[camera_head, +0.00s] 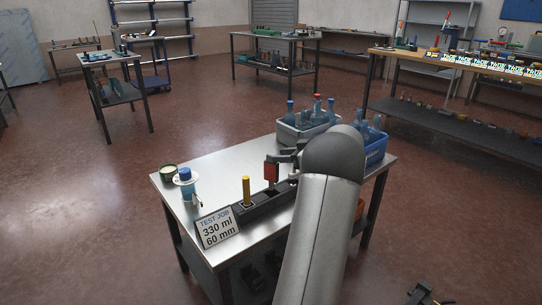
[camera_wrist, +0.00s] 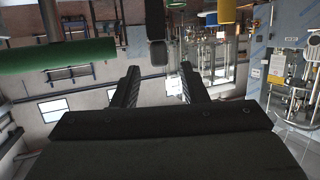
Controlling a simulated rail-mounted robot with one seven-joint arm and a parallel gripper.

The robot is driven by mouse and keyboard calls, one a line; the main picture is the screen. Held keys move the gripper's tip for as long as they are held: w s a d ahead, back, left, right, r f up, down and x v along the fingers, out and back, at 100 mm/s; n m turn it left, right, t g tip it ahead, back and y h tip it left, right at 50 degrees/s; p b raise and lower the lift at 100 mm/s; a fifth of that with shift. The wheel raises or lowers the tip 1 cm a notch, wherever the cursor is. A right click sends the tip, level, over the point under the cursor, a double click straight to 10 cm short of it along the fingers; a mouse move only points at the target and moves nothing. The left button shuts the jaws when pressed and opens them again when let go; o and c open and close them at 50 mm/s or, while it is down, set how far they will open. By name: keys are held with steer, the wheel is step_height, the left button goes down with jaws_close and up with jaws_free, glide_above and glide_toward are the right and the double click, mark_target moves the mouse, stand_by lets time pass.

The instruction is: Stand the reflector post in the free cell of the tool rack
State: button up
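A dark upright piece with a red face, which looks like the reflector post (camera_head: 271,173), stands at the black tool rack (camera_head: 262,207) on the metal table. Its foot is hard to make out, so I cannot tell whether it sits in a cell. A yellow post (camera_head: 246,191) stands upright in the rack to its left. My gripper (camera_head: 284,157) is just right of the red-faced piece. In the wrist view my gripper (camera_wrist: 160,66) has its fingers apart. A dark rounded piece (camera_wrist: 157,52) shows between and beyond the fingertips, with a gap on each side. My arm hides the rack's right end.
A blue-topped container (camera_head: 185,177) and a round tin (camera_head: 168,171) stand at the table's left. A sign (camera_head: 217,228) leans at the front. A grey crate (camera_head: 292,136) and a blue crate (camera_head: 376,151) with bottles are behind. The wrist view shows a green cylinder (camera_wrist: 65,55).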

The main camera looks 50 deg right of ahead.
steer(key=a+v, duration=0.1)
steer(key=v, duration=0.4)
steer(key=w+a+f+g+y, duration=0.1)
steer(key=w+a+g+y, duration=0.2)
steer(key=a, duration=0.6)
steer(key=w+a+f+g+y, duration=0.1)
steer(key=w+a+g, duration=0.1)
steer(key=w+a, duration=0.5)
steer(key=s+a+f+m+g, duration=0.1)
steer(key=a+g, duration=0.2)
steer(key=a, duration=0.7)
steer(key=s+a+f+g, duration=0.1)
steer(key=s+a+g, duration=0.1)
steer(key=a, duration=0.7)
steer(key=s+a+f+g+h, duration=0.2)
steer(key=s+a+f+h, duration=0.1)
steer(key=s+a, duration=0.6)
steer(key=s+a+f+g+h, duration=0.3)
steer(key=s+a+f, duration=0.1)
steer(key=s+a, duration=0.5)
steer(key=shift+s, duration=0.1)
